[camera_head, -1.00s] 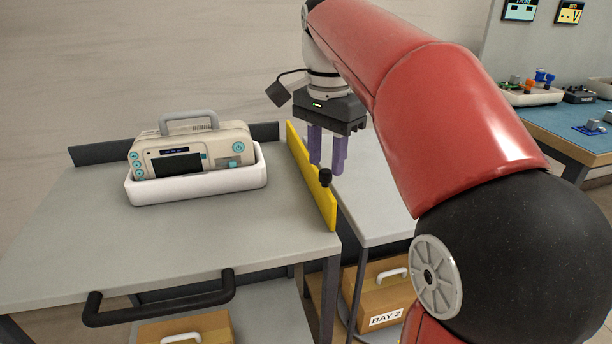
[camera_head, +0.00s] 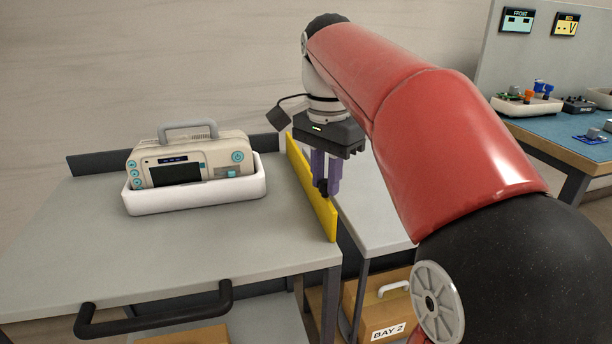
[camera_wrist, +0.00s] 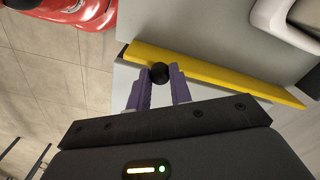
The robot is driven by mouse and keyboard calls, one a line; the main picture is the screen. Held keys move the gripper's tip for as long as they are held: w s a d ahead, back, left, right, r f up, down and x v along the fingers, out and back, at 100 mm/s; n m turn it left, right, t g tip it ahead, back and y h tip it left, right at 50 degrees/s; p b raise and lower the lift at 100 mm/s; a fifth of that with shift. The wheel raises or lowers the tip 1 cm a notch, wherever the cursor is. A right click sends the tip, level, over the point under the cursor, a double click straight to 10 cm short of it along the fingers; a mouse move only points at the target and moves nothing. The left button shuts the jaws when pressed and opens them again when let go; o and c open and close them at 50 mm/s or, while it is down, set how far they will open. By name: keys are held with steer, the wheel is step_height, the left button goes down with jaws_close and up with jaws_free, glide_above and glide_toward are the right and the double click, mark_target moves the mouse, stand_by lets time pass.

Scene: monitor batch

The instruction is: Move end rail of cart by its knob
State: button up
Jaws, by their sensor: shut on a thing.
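The yellow end rail (camera_head: 311,187) stands upright along the right edge of the grey cart (camera_head: 232,243). Its black knob (camera_head: 323,188) is on the rail's right face and is partly hidden by the fingers. My gripper (camera_head: 326,188) points down with its purple fingers on either side of the knob, shut on it. In the wrist view the round black knob (camera_wrist: 160,72) sits between the two fingertips (camera_wrist: 161,76), beside the yellow rail (camera_wrist: 215,74).
A beige monitor (camera_head: 190,162) with a carry handle sits in a white tray (camera_head: 196,197) on the cart. A grey surface (camera_head: 372,213) lies right of the rail, with a BAY 2 box (camera_head: 377,303) below. A blue workbench (camera_head: 562,137) with parts stands at the right.

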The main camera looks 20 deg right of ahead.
steer(key=shift+f+b, duration=1.7)
steer(key=shift+f, duration=1.3)
steer(key=shift+f+b, duration=0.3)
steer(key=shift+f, duration=0.15)
steer(key=o, duration=1)
